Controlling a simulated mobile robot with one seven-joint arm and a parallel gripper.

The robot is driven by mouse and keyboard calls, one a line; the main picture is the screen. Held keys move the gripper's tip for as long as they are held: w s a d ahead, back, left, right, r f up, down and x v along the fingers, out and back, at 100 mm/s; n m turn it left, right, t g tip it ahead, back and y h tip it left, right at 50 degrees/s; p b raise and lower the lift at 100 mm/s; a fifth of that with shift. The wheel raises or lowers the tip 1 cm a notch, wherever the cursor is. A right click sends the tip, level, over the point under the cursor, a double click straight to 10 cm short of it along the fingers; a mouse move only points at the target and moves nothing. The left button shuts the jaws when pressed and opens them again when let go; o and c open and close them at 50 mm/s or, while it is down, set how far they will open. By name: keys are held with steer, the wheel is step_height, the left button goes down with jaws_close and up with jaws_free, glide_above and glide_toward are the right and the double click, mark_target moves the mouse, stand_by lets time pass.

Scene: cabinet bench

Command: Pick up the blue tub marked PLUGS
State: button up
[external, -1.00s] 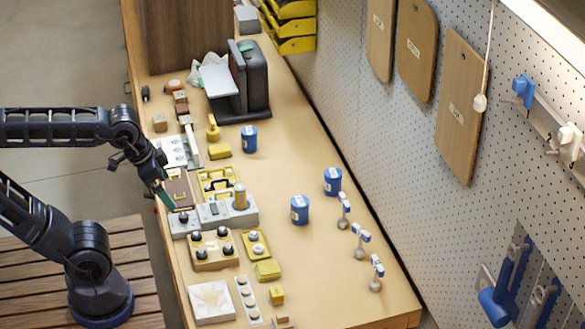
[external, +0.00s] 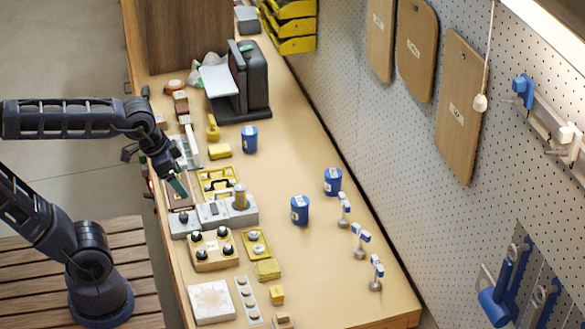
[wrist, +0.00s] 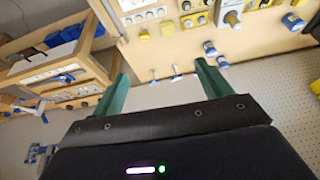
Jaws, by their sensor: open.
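Three blue tubs with white labels stand on the bench: one in front of the black machine (external: 250,139), one nearer the pegboard (external: 332,181), and one in front of that (external: 299,210). Their labels are too small to read, so I cannot tell which is marked PLUGS. My gripper (external: 178,186) has green fingers and is over the left side of the bench, left of all the tubs. In the wrist view my gripper (wrist: 163,88) is open and empty, with blue tubs (wrist: 209,48) beyond the right finger and another tub (wrist: 292,22) at upper right.
Switch boxes (external: 213,250) and yellow parts (external: 218,181) crowd the bench's left side below my gripper. Small blue-and-white stands (external: 360,240) are near the right edge. A black machine (external: 248,80) stands farther back. The bench's middle strip is clear.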

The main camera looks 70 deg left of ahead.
steer(key=w+a+f, duration=0.1)
steer(key=w+a, duration=0.7)
steer(key=w, duration=0.3)
steer(key=w+a+f, duration=0.1)
steer(key=w+a, duration=0.7)
steer(key=w, duration=0.3)
steer(key=t, duration=0.2)
glide_above(246, 131)
steer(key=s, duration=0.5)
step_height(246, 131, down, 27)
steer(key=x, duration=0.5)
steer(key=shift+w+a+f, duration=0.1)
steer(key=shift+w+a, duration=0.15)
steer(key=shift+w, duration=0.1)
steer(key=shift+d+x, duration=0.1)
steer(key=shift+x, duration=1.2)
steer(key=shift+d+x, duration=0.15)
steer(key=shift+x, duration=1.15)
steer(key=shift+w, duration=0.1)
